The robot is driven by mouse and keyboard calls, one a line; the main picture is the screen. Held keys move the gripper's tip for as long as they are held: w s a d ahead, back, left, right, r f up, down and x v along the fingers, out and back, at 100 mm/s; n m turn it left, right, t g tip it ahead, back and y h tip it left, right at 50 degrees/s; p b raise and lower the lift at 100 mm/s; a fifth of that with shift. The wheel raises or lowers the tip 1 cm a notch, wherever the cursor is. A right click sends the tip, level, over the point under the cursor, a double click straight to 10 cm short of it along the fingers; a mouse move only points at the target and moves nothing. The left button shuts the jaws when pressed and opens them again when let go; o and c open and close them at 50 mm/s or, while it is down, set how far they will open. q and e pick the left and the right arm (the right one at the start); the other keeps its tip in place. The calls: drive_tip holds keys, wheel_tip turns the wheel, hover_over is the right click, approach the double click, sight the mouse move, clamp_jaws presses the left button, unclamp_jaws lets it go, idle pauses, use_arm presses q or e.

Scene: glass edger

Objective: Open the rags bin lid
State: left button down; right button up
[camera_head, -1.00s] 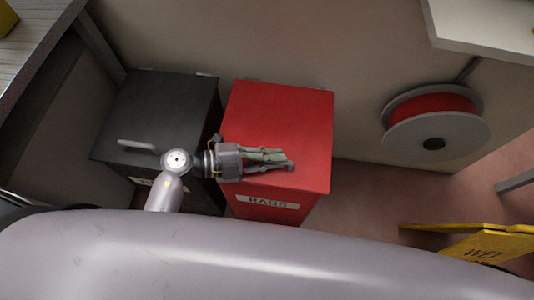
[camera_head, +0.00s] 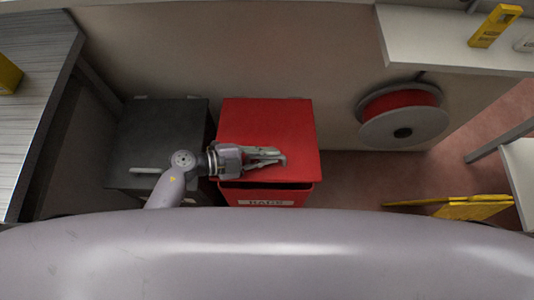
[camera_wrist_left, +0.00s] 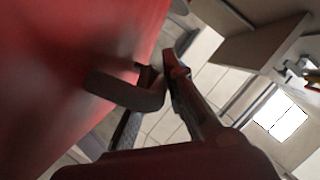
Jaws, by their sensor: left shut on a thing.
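The red rags bin (camera_head: 229,196) stands near the middle of the head view, with a white label on its front. Its red lid (camera_head: 265,120) is slightly raised at the front, with a dark gap between it and the bin's rim. My left gripper (camera_head: 280,157) reaches in from the left over the lid's front part. It is shut on the lid's handle, which it mostly hides. In the left wrist view the red lid (camera_wrist_left: 60,60) fills the left side, with a dark grey handle-like bar (camera_wrist_left: 125,90) close to the fingers. My right gripper is not in view.
A black bin (camera_head: 160,120) with a light handle stands left of the red bin. A red hose reel (camera_head: 402,130) hangs on the wall at right. A yellow floor sign (camera_head: 475,208) lies at right. A grey bench (camera_head: 40,60) is at far left.

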use_arm(q)
drive_tip(key=w+r+n+g+p, duration=0.2)
drive_tip(key=w+r+n+p, duration=0.2)
drive_tip(key=w+r+p, duration=0.7)
use_arm(e)
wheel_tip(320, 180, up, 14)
drive_tip(key=p, duration=0.2)
use_arm(q)
drive_tip(key=w+r+n+g+b, duration=0.4)
drive_tip(key=w+b, duration=0.6)
drive_tip(key=w, duration=0.4)
drive_tip(key=shift+r+y, duration=0.3)
drive_tip(key=shift+r, duration=0.4)
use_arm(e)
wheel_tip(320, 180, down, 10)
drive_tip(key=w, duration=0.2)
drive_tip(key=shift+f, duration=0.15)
use_arm(q)
drive_tip(key=shift+w+r, duration=0.1)
